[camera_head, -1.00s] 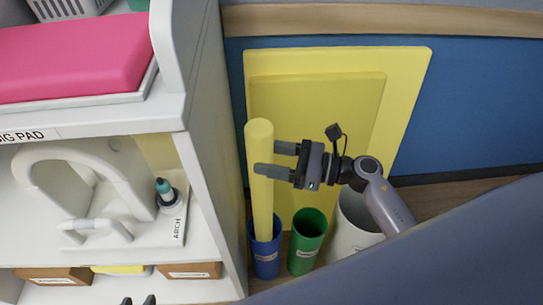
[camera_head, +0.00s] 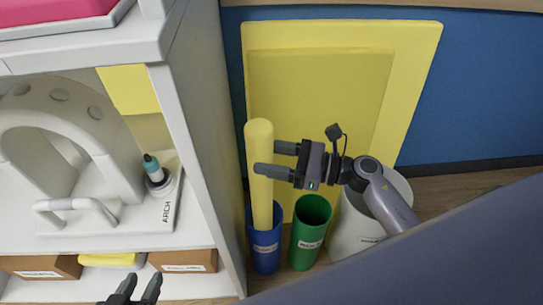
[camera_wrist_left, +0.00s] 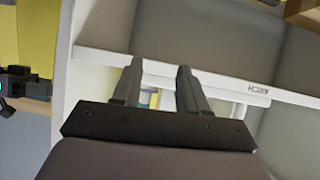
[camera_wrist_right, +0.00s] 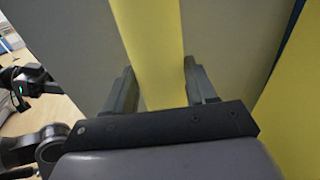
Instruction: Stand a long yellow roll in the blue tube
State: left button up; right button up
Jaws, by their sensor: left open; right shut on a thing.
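The long yellow roll (camera_head: 260,190) stands nearly upright beside the shelf unit. Its lower end goes into the mouth of the blue tube (camera_head: 265,252); how deep it sits is hidden. My right gripper (camera_head: 268,160) is shut on the roll's upper part, and the roll also shows between the fingers in the right wrist view (camera_wrist_right: 152,45). My left gripper (camera_head: 133,290) is open and empty at the bottom of the head view, in front of the shelves. Its spread fingers show in the left wrist view (camera_wrist_left: 158,88).
A green tube (camera_head: 309,238) stands just right of the blue one, and a white bin (camera_head: 355,232) stands beyond it, partly behind my right arm. Yellow panels (camera_head: 420,65) lean on the blue wall. The white shelf unit (camera_head: 215,170) closes off the left side.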

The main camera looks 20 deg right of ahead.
pick_arm(q)
jog(key=shift+w+d+f+h+b, duration=0.1)
jog(key=shift+w+d+h+b, duration=0.25)
jog(key=shift+d+b, duration=0.45)
jog(key=shift+w+d+r+h+b, duration=0.1)
jog(key=shift+w+d+h+b, duration=0.1)
jog(key=shift+d+h+b, duration=0.5)
jog(key=shift+w+d+f+h+b, duration=0.15)
jog(key=shift+w+d+b, duration=0.15)
jog(key=shift+d+b, duration=0.5)
pick_arm(e)
jog(key=shift+f, duration=2.75)
pick_arm(q)
jog(key=shift+a, duration=0.25)
pick_arm(e)
jog(key=o, duration=1.2)
jog(key=shift+c, duration=0.2)
pick_arm(q)
jog(key=shift+a+t, duration=0.15)
jog(key=shift+t, duration=0.15)
pick_arm(e)
jog(key=v, duration=0.7)
jog(key=shift+d, duration=0.1)
